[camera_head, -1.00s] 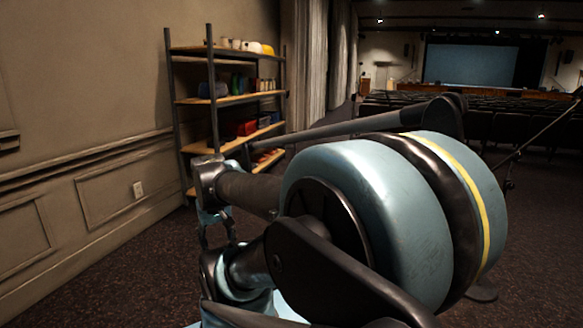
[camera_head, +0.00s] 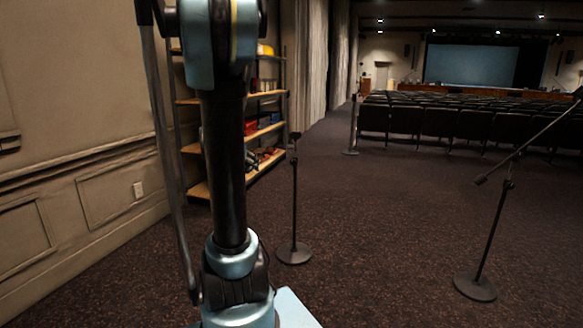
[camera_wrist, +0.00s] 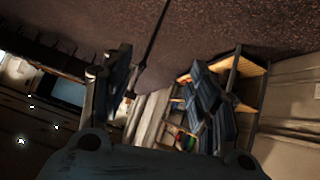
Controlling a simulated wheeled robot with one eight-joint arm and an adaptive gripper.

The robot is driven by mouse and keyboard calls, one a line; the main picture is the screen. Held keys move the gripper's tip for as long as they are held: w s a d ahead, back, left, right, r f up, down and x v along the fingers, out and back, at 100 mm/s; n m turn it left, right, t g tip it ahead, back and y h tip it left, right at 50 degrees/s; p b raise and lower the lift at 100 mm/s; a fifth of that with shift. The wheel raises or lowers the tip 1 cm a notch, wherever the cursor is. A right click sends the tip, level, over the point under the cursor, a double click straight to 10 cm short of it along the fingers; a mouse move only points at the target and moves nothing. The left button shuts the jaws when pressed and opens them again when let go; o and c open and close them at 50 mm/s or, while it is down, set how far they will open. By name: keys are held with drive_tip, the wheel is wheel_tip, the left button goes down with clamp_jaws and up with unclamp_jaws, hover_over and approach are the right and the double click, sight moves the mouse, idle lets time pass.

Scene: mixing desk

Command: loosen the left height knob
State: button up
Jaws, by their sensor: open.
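The left microphone stand (camera_head: 294,205) stands upright on a round base in the middle of the head view, just right of my arm. A small dark piece tops its pole; I cannot make out a separate height knob. The right stand (camera_head: 489,240) carries a slanted boom. In the wrist view my gripper (camera_wrist: 160,68) is open, its two dark fingers wide apart with nothing held. A thin dark pole (camera_wrist: 154,38) shows beyond and between the fingers, apart from them; I cannot tell which stand it is. My gripper is not clear in the head view.
A shelf rack (camera_head: 262,125) with coloured items stands by the left wall, partly behind my arm. It also shows in the wrist view (camera_wrist: 246,75). Another post (camera_head: 352,125) stands farther back, before rows of dark seats (camera_head: 440,122). Carpet between the two stands is clear.

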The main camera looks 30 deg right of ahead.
sight(292, 163)
drive_tip(key=w+d+f+m+t+h, duration=0.3)
drive_tip(key=w+d+h, duration=0.2)
drive_tip(key=w+d, duration=1.4)
drive_tip(key=w+d+f+t+h, duration=0.1)
drive_tip(key=w+d+f, duration=0.3)
drive_tip(key=d+f, duration=0.3)
drive_tip(key=w+d+f+t, duration=0.1)
drive_tip(key=w+d+f, duration=0.2)
drive_tip(key=d+f, duration=0.4)
drive_tip(key=x, duration=1.1)
drive_tip(key=w+a+x, duration=0.1)
drive_tip(key=x, duration=0.4)
drive_tip(key=shift+w+d+f, duration=0.15)
drive_tip(key=shift+f, duration=0.15)
